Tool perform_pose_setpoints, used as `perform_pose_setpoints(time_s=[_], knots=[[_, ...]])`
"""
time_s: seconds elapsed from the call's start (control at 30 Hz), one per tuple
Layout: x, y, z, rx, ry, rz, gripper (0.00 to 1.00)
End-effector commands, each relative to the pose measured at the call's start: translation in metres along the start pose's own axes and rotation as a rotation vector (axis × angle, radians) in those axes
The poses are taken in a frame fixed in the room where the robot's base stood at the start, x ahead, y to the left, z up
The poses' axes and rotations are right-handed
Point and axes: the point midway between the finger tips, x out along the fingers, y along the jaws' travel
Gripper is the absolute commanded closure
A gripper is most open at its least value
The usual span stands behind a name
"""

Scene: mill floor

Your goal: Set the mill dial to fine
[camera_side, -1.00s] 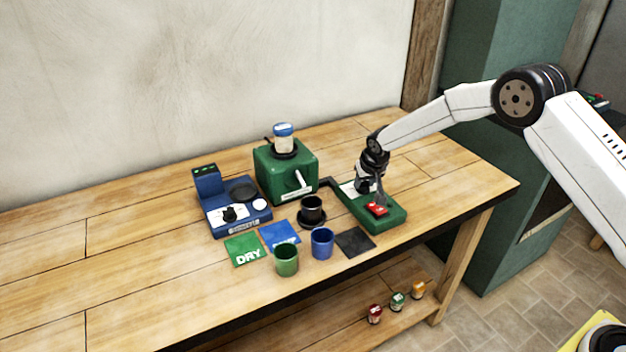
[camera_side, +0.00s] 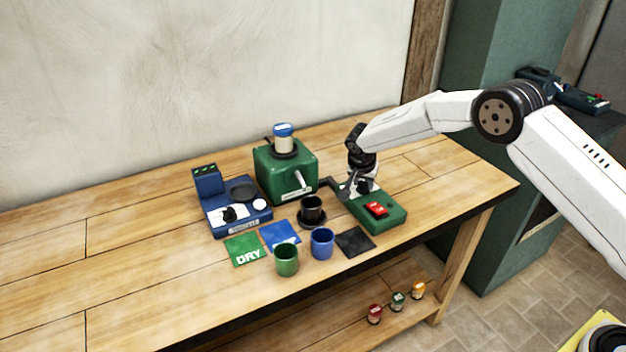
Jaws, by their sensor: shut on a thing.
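The green mill (camera_side: 284,172) stands at the middle of the table with a blue-lidded jar (camera_side: 284,138) on top and a pale lever at its front. A low green control box (camera_side: 393,218) to its right carries a red switch (camera_side: 376,209). My gripper (camera_side: 354,191) is down at the back left end of this box, over its pale plate. It is shut on what seems to be the dial there; the gripper largely hides it, so its setting cannot be read.
A blue unit (camera_side: 262,217) with a black knob (camera_side: 229,214) stands left of the mill. A black cup (camera_side: 311,209), a blue cup (camera_side: 322,243), a green cup (camera_side: 286,259) and flat coloured mats sit in front. The table's left side is clear.

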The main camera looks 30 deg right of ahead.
Motion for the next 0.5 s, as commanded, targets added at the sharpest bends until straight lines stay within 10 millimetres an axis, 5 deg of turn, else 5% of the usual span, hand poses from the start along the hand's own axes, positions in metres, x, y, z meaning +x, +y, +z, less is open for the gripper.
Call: perform_pose_setpoints(time_s=[0.5], knots=[[0.0003,-0.0025,0.0014,0.353,-0.002,0.149,1.00]])
